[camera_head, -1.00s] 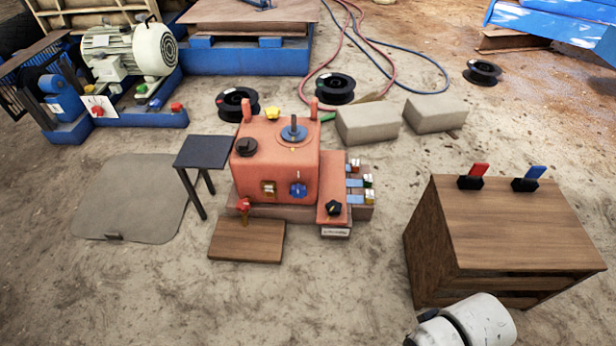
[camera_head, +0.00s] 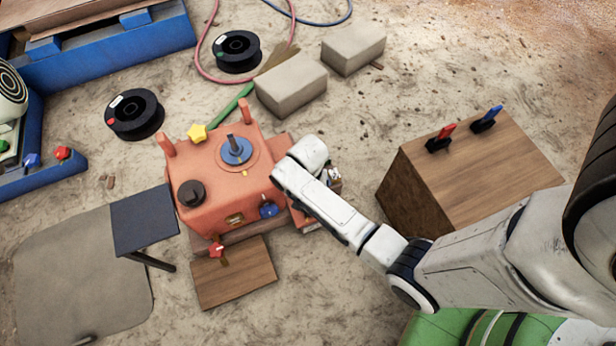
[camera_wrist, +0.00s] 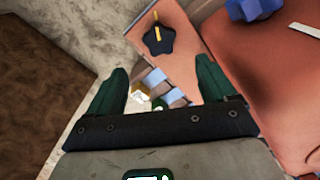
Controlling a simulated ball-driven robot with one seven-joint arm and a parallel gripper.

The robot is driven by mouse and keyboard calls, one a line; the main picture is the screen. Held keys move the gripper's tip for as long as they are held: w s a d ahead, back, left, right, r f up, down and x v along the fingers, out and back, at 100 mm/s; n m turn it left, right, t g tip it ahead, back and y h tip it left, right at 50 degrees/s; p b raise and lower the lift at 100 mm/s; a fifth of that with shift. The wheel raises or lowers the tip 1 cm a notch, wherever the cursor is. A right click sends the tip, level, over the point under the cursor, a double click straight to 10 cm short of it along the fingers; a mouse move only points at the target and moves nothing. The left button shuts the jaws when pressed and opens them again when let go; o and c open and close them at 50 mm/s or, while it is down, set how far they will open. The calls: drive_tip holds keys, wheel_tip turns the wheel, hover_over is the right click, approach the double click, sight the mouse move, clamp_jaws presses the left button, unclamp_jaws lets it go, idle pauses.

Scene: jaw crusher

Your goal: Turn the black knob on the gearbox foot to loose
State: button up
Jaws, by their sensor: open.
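The salmon-coloured gearbox (camera_head: 215,170) stands on the ground left of my arm in the head view. In the wrist view, the black star-shaped knob (camera_wrist: 158,41) sits on the gearbox's salmon foot (camera_wrist: 180,20), with a yellow pointer line across its top. My gripper (camera_wrist: 161,66) is open, its two green fingers apart and empty. The knob appears just past the fingertips, roughly centred between them, and apart from them. In the head view my arm hides the knob and the gripper.
A blue knob (camera_wrist: 252,8) shows beside the foot in the wrist view. Small coloured connectors (camera_wrist: 150,85) show between my fingers. A wooden cabinet (camera_head: 470,155) with red and blue levers stands right of the gearbox. Concrete blocks (camera_head: 290,85) lie behind it.

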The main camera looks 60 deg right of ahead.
wheel_tip(320, 180, down, 10)
drive_tip(key=b, duration=0.5)
drive_tip(key=shift+f+b, duration=0.15)
drive_tip(key=shift+b, duration=0.2)
drive_tip(key=shift+c, duration=0.4)
drive_tip(key=c, duration=1)
